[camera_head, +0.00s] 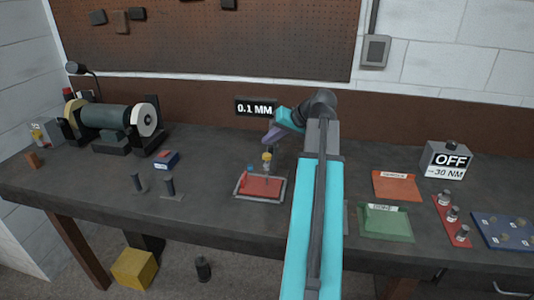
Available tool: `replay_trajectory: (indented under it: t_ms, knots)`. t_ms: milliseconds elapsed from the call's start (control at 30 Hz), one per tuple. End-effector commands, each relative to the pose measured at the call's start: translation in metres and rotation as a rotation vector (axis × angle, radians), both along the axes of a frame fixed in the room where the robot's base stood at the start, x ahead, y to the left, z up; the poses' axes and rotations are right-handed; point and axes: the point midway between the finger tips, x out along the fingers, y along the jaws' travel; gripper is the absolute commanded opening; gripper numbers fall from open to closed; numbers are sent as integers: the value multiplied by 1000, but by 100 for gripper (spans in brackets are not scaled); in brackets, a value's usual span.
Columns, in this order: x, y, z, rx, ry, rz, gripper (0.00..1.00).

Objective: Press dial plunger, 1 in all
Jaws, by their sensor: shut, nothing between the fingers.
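A small yellow-topped upright piece (267,157), which looks like the dial plunger, stands at the back edge of a red block in a grey-rimmed tray (238,193) at the middle of the bench. My gripper (267,141) is shut and empty, angled down to the left just above the yellow top. I cannot tell whether it touches it. A black display (257,108) behind reads "0.1 MM". A small blue-topped post (249,169) stands at the tray's left.
A bench grinder (110,118) stands at the left. Two dark posts (169,187) stand left of the tray. Orange (396,186) and green (387,222) trays lie to the right, with a grey box reading "OFF" and "30 NM" (447,160) beyond. My arm hides part of the bench.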

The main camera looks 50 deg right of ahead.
Motion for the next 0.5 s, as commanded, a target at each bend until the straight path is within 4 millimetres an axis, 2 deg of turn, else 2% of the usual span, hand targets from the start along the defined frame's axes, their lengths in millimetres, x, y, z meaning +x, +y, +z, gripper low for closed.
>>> replay_trajectory:
  t_ms: [233,500]
  knots:
    - [0,0,19,-1,-1,0,0]
    - [0,0,24,0,-1,-1,0]
